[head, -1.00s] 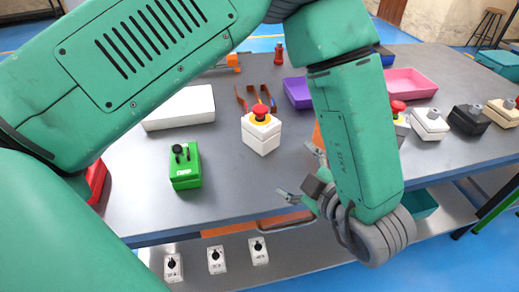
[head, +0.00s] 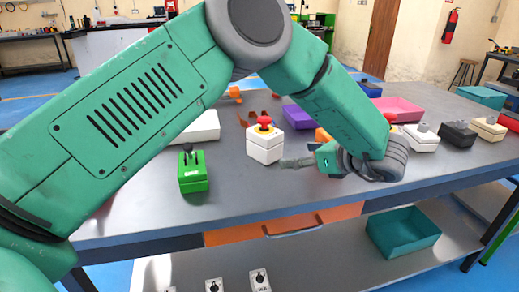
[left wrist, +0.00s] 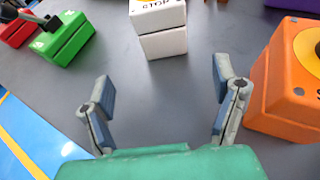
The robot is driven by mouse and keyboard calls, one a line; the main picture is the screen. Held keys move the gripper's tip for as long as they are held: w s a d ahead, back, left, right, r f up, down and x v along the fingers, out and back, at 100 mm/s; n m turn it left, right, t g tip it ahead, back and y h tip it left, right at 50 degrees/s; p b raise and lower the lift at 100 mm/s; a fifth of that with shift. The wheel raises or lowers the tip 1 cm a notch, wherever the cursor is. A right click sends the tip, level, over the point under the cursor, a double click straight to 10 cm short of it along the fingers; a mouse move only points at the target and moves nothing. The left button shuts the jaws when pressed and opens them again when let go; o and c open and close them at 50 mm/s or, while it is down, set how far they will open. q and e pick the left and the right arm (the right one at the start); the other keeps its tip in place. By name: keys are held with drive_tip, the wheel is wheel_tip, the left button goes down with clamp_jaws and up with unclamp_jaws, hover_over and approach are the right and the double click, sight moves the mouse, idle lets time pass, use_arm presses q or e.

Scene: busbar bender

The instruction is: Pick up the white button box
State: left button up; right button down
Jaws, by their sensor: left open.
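The white button box (head: 265,148) stands upright on the grey table, with a yellow top plate and a red mushroom button. In the left wrist view its lower white body (left wrist: 163,35) shows ahead, between and beyond the fingertips, and its top is cut off by the frame edge. My left gripper (left wrist: 165,85) is open and empty, with its fingers spread toward the box and apart from it. In the head view the left gripper (head: 305,162) is just right of the box, low over the table. My right gripper is not in view.
A green box with a black lever (head: 193,172) stands left of the white box. An orange box (left wrist: 288,85) is close to the right finger. A purple tray (head: 298,116), a pink tray (head: 398,108) and a white block (head: 203,127) lie around. The front table strip is clear.

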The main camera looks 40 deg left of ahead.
sight(275, 154)
use_arm(q)
drive_tip(key=shift+w+a+f, duration=0.25)
drive_tip(key=shift+a+f, duration=0.15)
drive_tip(key=shift+a, duration=0.1)
drive_tip(key=shift+w+a+f, duration=0.25)
drive_tip(key=shift+a+f, duration=0.1)
drive_tip(key=shift+a, duration=0.15)
drive_tip(key=x, duration=0.7)
drive_tip(key=shift+a+f+b, duration=0.1)
drive_tip(key=shift+a+b, duration=0.15)
drive_tip(key=shift+b, duration=0.15)
drive_tip(key=shift+d+r, duration=0.2)
drive_tip(key=shift+d, duration=0.5)
drive_tip(key=c, duration=1.3)
drive_tip(key=shift+a, duration=0.25)
drive_tip(key=shift+c, duration=0.7)
drive_tip(key=shift+a, duration=0.35)
drive_tip(key=r, duration=0.5)
drive_tip(key=r+p, duration=0.1)
drive_tip(key=r, duration=0.2)
drive_tip(key=shift+d+r, duration=0.25)
drive_tip(key=shift+r, duration=0.1)
drive_tip(key=shift+a+r, duration=0.15)
drive_tip(key=shift+r, duration=0.45)
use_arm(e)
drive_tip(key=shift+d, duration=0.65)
